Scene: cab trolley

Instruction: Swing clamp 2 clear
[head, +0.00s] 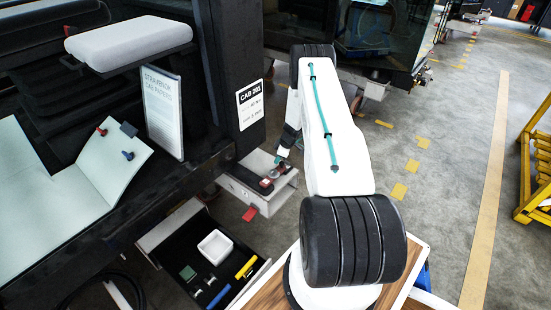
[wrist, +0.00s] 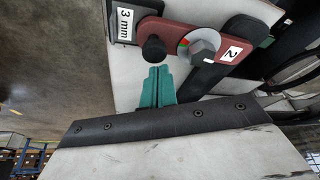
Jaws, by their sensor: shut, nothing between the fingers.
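Clamp 2 (wrist: 180,38) is a dark red bar with a white "2" label. It lies across a pale bracket at the top of the wrist view. In the head view the clamp (head: 267,182) is small on the bracket below the cab post. My gripper (wrist: 158,72) has teal fingers, closed together and empty. Their tips are just below the black knob; I cannot tell whether they touch it. The gripper (head: 280,159) is partly hidden by my arm in the head view.
A black block with a "3 mm" label (wrist: 125,24) sits beside the clamp. An open drawer (head: 262,268) with a white tray (head: 215,247) and small tools is below. The cab post (head: 232,80) rises close to the arm. A red tab (head: 250,213) hangs under the bracket.

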